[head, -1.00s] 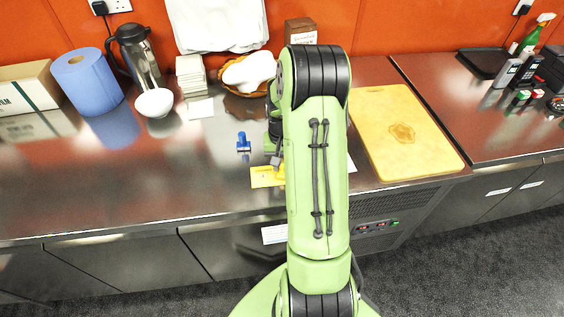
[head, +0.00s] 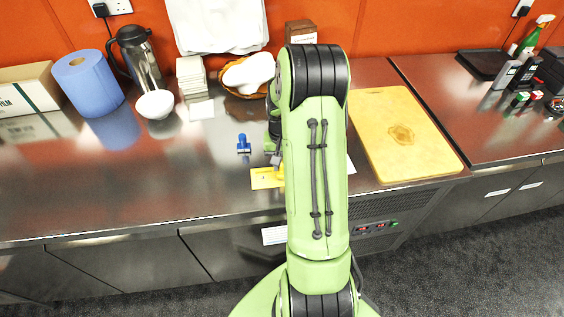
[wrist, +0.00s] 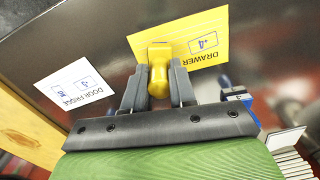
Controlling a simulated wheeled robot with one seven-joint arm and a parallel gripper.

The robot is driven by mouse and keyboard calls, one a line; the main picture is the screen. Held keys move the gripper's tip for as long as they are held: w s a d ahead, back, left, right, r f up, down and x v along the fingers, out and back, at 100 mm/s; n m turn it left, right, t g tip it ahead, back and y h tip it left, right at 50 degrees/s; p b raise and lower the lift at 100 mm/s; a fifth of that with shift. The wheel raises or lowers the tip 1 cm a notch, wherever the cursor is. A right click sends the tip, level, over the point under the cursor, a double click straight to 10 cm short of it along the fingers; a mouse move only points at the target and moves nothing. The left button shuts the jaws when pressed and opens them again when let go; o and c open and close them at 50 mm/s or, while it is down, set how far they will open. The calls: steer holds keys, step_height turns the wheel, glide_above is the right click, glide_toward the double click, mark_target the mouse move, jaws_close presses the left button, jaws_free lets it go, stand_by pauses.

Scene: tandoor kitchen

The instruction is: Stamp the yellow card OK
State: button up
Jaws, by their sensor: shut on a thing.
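The yellow card (head: 262,179) lies flat near the front of the steel counter, partly hidden by my arm in the head view. In the wrist view the yellow card (wrist: 204,40) shows the word DRAWER and a boxed "+4". My gripper (wrist: 158,72) is shut on the yellow handle of a stamp (wrist: 158,80), over the card's edge area. The stamp's underside is hidden, so I cannot tell whether it touches the card. In the head view my gripper (head: 275,157) is mostly behind my arm.
A white card (wrist: 75,88) reading DOOR FRIDGE lies beside the yellow one. A blue-handled stamp (head: 243,144) stands behind the yellow card. A wooden board (head: 400,130) is on the right, and a white bowl (head: 154,104) on the left. The counter's left front is clear.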

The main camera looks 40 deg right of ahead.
steer(key=shift+r+p, duration=1.95)
steer(key=shift+r, duration=1.05)
steer(key=shift+f, duration=0.1)
